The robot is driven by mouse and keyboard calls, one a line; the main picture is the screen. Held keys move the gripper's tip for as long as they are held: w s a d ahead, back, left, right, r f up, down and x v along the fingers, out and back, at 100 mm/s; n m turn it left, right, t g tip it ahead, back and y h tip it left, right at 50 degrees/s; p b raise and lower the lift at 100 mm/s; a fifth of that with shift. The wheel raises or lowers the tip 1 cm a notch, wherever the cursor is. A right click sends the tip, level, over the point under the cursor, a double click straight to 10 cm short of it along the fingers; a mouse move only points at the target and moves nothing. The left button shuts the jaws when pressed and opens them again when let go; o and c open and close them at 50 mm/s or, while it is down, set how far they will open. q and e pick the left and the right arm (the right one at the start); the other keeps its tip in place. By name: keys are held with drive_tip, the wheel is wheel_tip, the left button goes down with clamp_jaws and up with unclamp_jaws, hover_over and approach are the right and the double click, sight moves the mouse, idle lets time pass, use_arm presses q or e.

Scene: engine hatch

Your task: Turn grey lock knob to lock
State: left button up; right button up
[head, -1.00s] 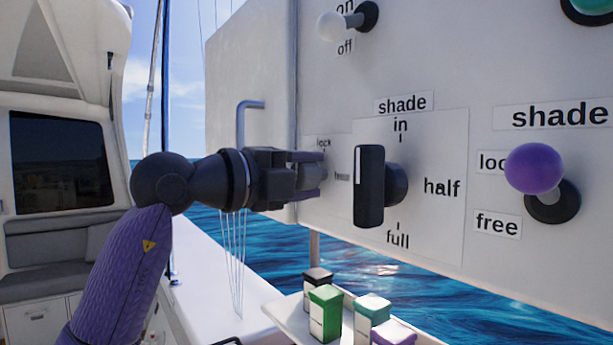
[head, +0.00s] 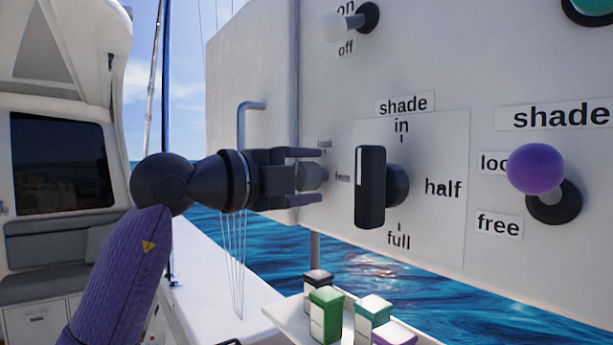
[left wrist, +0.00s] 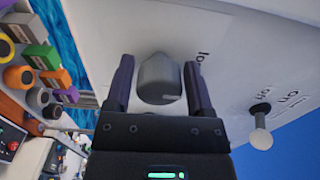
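The grey lock knob (head: 312,177) sticks out of the white panel (head: 345,60), left of the black shade knob (head: 370,187). Small lock and free labels sit beside it, partly covered by my gripper. My left gripper (head: 308,177) is open, with one finger above the knob and one below. In the left wrist view the grey knob (left wrist: 160,80) stands between the two spread fingers (left wrist: 158,88), with a gap on each side. The knob's pointed side faces the label there, only part of which is readable. My right gripper is not in view.
A purple-ball lever (head: 536,169) and a white-ball lever (head: 334,26) stick out of the panel. A bent grey handle (head: 243,135) is behind my gripper. Several small coloured boxes (head: 326,315) stand on a ledge below. Open water lies beneath the panel.

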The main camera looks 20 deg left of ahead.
use_arm(q)
drive_tip(key=shift+o, duration=1.1)
drive_tip(key=shift+s+a+f+b, duration=0.1)
drive_tip(key=shift+s+a+b, duration=0.1)
drive_tip(key=shift+s+b, duration=0.1)
drive_tip(key=b+v, duration=0.3)
drive_tip(key=v, duration=0.6)
drive_tip(key=shift+s+a, duration=0.1)
